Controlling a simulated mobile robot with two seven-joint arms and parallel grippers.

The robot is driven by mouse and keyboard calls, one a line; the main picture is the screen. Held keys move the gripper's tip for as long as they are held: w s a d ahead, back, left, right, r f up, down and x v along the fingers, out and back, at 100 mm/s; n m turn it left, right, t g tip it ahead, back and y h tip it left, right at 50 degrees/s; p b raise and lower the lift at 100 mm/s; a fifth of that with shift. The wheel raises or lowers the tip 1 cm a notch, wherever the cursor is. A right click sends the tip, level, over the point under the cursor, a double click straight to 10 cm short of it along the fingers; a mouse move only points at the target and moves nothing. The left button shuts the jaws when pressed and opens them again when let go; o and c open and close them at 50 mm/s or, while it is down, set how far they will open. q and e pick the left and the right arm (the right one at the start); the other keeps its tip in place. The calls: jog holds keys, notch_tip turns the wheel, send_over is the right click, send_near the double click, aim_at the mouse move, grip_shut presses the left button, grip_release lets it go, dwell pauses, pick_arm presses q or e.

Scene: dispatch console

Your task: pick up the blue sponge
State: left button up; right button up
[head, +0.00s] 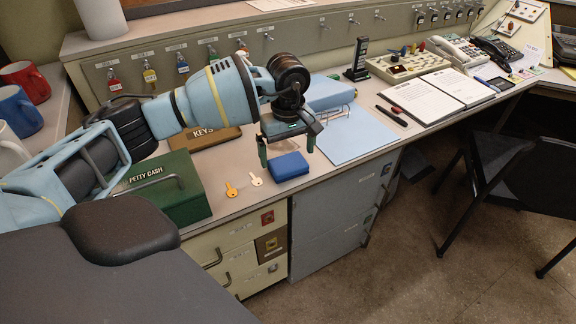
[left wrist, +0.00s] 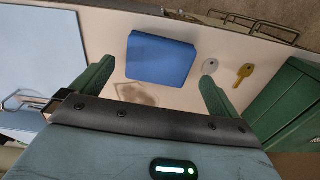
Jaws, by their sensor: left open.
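The blue sponge (head: 289,166) is a small block lying on the console top near its front edge, right of two keys. In the left wrist view the sponge (left wrist: 161,59) lies ahead of the fingertips, between their lines and apart from both. My left gripper (head: 288,150) hangs just above and behind the sponge, its green fingers spread and empty. It also shows in the left wrist view (left wrist: 157,82). My right gripper is not in view.
A green petty cash box (head: 165,190) stands left of two keys (head: 231,189).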

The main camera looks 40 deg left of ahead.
pick_arm(q)
notch_tip(320, 180, down, 3)
jog(key=shift+r, duration=0.2)
jog(key=c, duration=0.9)
jog(key=shift+r, duration=0.1)
jog(key=shift+w+r, duration=0.1)
jog(key=shift+r, duration=0.3)
jog(key=r, duration=0.2)
jog(key=shift+s+d+r, duration=0.25)
jog(key=shift+s+r, duration=0.05)
jog(key=shift+r, duration=0.05)
jog(key=s+d+r, duration=0.1)
jog(key=s+d, duration=0.9)
jog(key=s, duration=0.1)
jog(key=shift+s+d+r, duration=0.15)
jog(key=shift+d, duration=0.05)
